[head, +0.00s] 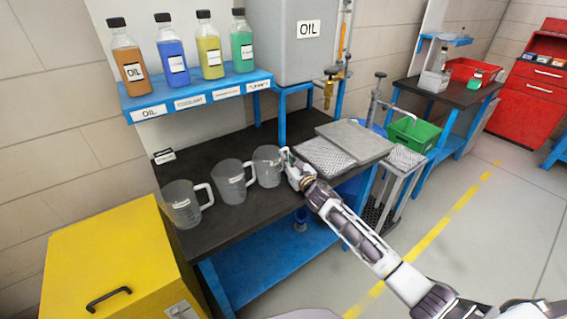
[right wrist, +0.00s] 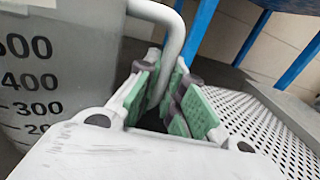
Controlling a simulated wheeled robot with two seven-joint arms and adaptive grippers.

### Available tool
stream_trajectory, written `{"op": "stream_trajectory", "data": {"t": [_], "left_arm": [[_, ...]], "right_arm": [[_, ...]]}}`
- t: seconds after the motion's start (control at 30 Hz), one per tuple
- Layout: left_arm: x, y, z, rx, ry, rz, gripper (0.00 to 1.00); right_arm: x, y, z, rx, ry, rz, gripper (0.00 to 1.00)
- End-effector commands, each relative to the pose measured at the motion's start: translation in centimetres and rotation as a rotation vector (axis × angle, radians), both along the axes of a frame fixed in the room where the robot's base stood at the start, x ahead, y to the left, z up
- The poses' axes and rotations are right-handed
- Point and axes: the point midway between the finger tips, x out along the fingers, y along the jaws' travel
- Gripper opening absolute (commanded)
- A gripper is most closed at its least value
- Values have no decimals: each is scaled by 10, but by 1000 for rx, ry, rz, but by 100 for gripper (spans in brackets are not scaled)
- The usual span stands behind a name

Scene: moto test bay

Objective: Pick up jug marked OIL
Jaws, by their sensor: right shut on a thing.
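Three clear grey jugs with side handles stand in a row on the dark bench top: a left jug (head: 181,207), a middle jug (head: 229,182) and a right-hand jug (head: 267,166). The left and middle jugs have pale labels too small to read, so I cannot tell which is marked OIL. My right gripper (head: 289,161) is at the right-hand jug's handle. In the right wrist view, the green-padded fingers of this gripper (right wrist: 171,100) are shut on the handle (right wrist: 173,45). The jug's wall (right wrist: 50,75) there shows printed volume marks. My left gripper is not in view.
A blue shelf (head: 195,93) above the bench holds several coloured bottles, the orange one (head: 128,65) marked OIL. A grey OIL tank (head: 290,50) with a brass tap (head: 328,90) stands behind. A perforated tray (head: 322,157) lies right of the gripper. A yellow cabinet (head: 105,250) stands front left.

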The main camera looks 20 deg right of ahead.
Motion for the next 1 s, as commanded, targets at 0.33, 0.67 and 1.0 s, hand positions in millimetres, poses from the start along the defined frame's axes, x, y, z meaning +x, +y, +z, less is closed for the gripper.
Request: {"op": "stream_trajectory", "data": {"t": [0.33, 0.67, 1.0], "left_arm": [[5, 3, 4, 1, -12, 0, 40], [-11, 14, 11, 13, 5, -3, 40], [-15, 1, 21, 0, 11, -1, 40]], "right_arm": [[0, 0, 30, -3, -4, 1, 0], [0, -1, 81, -3, -4, 0, 0], [0, 0, 141, -2, -5, 1, 0]]}}
